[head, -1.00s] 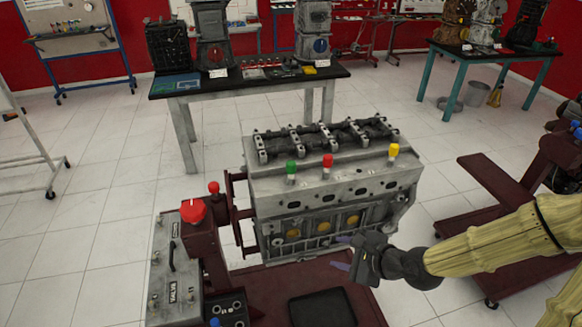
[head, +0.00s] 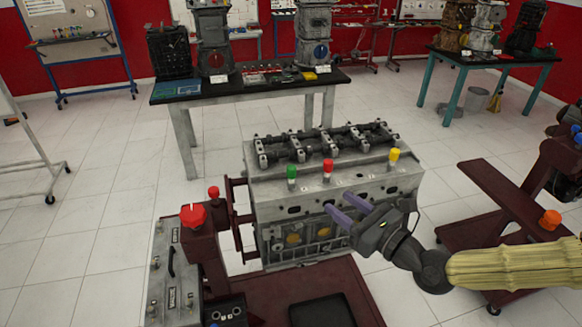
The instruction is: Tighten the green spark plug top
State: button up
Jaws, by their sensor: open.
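The green spark plug top (head: 292,172) stands upright on the upper front edge of the engine block (head: 262,190), left of the red top (head: 328,166) and the yellow top (head: 394,155). My gripper (head: 335,203) is open and empty. Its two purple fingers point up and left, in front of the block's front face. In the picture they lie below the red top and to the lower right of the green one. How far the fingertips are from the block I cannot tell.
A control panel with a red knob (head: 193,215) stands left of the engine. A dark tray (head: 322,310) lies on the red stand below. A black-topped table (head: 245,88) is behind the engine. An orange knob (head: 550,219) shows at right. Open floor lies left.

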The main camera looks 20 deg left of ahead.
aim_at(295, 172)
jog(key=p+x, duration=0.7)
jog(key=x, duration=1)
jog(key=shift+a+f, duration=0.1)
grip_shut()
